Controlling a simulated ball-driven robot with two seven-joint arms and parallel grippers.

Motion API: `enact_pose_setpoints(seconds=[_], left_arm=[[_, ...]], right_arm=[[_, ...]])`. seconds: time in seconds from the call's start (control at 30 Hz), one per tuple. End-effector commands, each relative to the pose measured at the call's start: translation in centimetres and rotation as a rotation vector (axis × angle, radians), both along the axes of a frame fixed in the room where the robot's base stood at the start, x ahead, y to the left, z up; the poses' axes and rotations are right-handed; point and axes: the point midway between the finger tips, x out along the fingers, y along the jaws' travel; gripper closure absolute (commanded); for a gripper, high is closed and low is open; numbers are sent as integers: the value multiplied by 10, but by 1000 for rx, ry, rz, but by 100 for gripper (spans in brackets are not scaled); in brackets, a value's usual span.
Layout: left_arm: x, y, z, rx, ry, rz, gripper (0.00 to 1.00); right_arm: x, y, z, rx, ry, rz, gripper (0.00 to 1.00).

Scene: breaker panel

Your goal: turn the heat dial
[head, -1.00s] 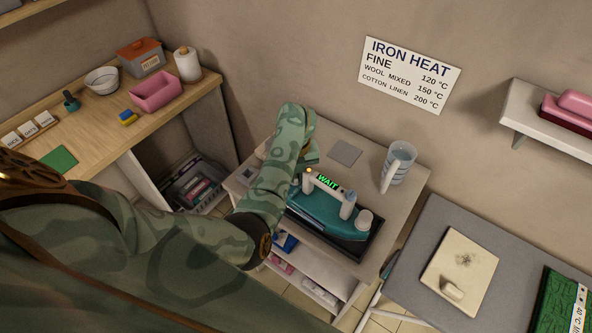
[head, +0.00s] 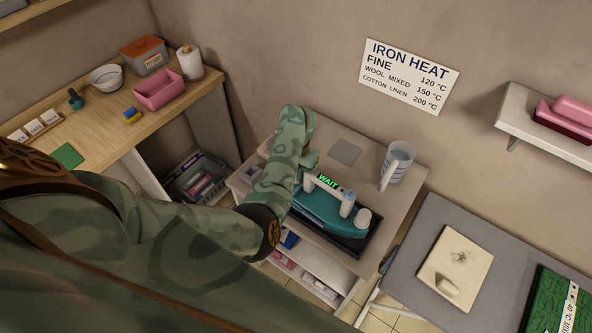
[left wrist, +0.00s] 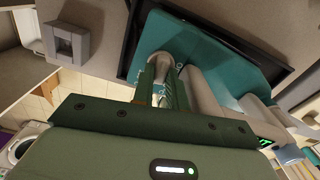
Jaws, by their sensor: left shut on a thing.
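The teal iron (head: 325,212) sits in a dark tray on the small table, with a pale handle and a green "WAIT" display (head: 329,182). In the left wrist view, the iron's teal body (left wrist: 170,35) lies beyond my left gripper (left wrist: 164,82). Its fingers are shut on a small pale knob (left wrist: 161,62) on the iron, which looks like the heat dial. In the head view my left arm covers the knob and most of the gripper, so the dial's marks are hidden. My right gripper is out of view.
A wall sign (head: 409,76) lists FINE 120, WOOL MIXED 150 and COTTON LINEN 200 °C. A clear jug (head: 397,164) stands behind the iron. A grey square (head: 345,152) lies at the table's back. A grey board (head: 405,265) is to the right.

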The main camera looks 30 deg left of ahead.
Motion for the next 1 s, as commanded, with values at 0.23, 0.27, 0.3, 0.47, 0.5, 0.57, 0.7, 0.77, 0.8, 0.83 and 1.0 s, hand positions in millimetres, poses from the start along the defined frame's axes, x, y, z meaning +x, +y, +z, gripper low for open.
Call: enact_pose_setpoints(seconds=[0.23,0.27,0.3,0.47,0.5,0.57,0.7,0.77,0.8,0.83,1.0], left_arm=[[1,0,1,1,-4,-26,100],[1,0,1,1,-4,-27,100],[1,0,1,1,-4,-27,100],[1,0,1,1,-4,-26,100],[1,0,1,1,-4,-26,100],[1,0,1,1,-4,-26,83],[1,0,1,0,-3,-26,64],[1,0,1,-1,-2,-26,64],[1,-1,1,-1,-2,-26,64],[1,-1,0,-2,-1,-26,64],[2,-4,6,-3,0,-26,64]], right_arm=[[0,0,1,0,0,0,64],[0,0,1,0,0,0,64],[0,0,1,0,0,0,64],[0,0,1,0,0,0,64],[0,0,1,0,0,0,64],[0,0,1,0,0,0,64],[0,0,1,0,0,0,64],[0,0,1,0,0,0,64],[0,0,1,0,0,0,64],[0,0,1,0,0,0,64],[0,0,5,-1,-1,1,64]])
